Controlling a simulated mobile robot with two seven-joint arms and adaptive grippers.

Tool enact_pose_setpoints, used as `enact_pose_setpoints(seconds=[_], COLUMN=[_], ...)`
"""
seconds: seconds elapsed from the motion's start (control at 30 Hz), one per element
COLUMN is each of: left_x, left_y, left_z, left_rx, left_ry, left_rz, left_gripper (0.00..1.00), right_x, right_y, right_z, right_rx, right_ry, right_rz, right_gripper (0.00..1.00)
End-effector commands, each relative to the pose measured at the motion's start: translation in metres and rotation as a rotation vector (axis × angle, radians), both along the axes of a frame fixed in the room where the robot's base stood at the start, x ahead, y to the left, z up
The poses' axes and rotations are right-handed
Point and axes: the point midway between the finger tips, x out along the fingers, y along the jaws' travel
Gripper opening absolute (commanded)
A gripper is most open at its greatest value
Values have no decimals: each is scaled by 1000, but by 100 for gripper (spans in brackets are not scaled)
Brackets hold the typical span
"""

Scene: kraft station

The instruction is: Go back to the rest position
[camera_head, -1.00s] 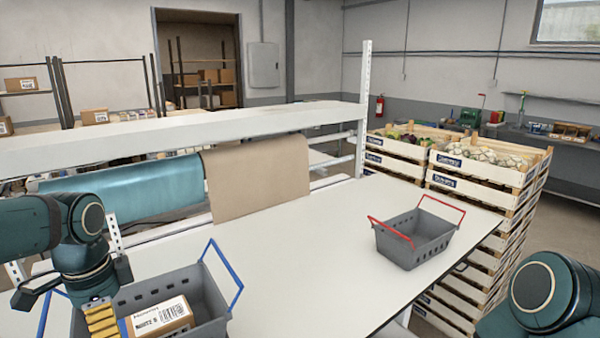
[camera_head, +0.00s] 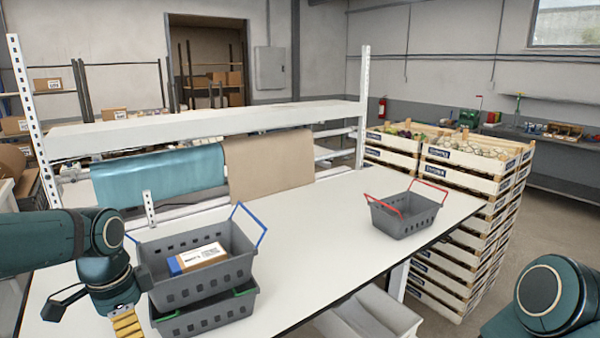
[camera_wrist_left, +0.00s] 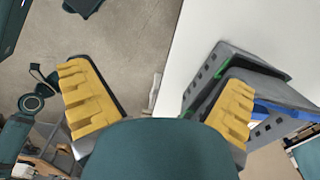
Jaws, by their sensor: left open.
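My left gripper (camera_head: 127,322) hangs at the left front of the table, beside the near baskets. In the left wrist view its yellow fingers (camera_wrist_left: 160,100) are spread wide with nothing between them. My right arm shows only as a rounded link at the lower right of the head view; its gripper is out of view.
A grey basket with blue handles (camera_head: 215,281) holds a white-and-blue box (camera_head: 200,257) and stands on a green-handled basket (camera_head: 207,317). A red-handled basket (camera_head: 404,220) stands at the table's (camera_head: 320,235) right. Stacked crates (camera_head: 466,185) adjoin that side. The table's middle is clear.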

Motion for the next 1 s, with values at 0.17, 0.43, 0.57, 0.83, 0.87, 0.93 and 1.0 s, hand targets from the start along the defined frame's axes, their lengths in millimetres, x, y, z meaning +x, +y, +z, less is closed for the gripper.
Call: enact_pose_setpoints(seconds=[0.17,0.43,0.57,0.83,0.87,0.93,1.0], left_x=[26,33,15,-37,-41,-47,-50], left_y=[-40,-130,-171,-214,-215,-217,-218], left_z=[-83,-235,-306,-397,-401,-409,-412], left_rx=[-103,-289,-348,-373,-372,-370,-369], left_ry=[-16,0,25,55,55,54,50], left_rz=[91,381,574,898,919,954,975], left_gripper=[100,100,100,100,100,100,100], right_x=[0,-2,-2,-4,-4,-4,-4], right_y=[1,2,3,4,4,4,4], right_z=[-16,-42,-56,-75,-76,-77,-78], right_rx=[-1,-4,-5,-7,-8,-9,-9], right_ry=[1,8,10,15,15,15,15], right_rz=[1,4,6,8,9,9,9], right_gripper=[69,69,69,69,69,69,69])
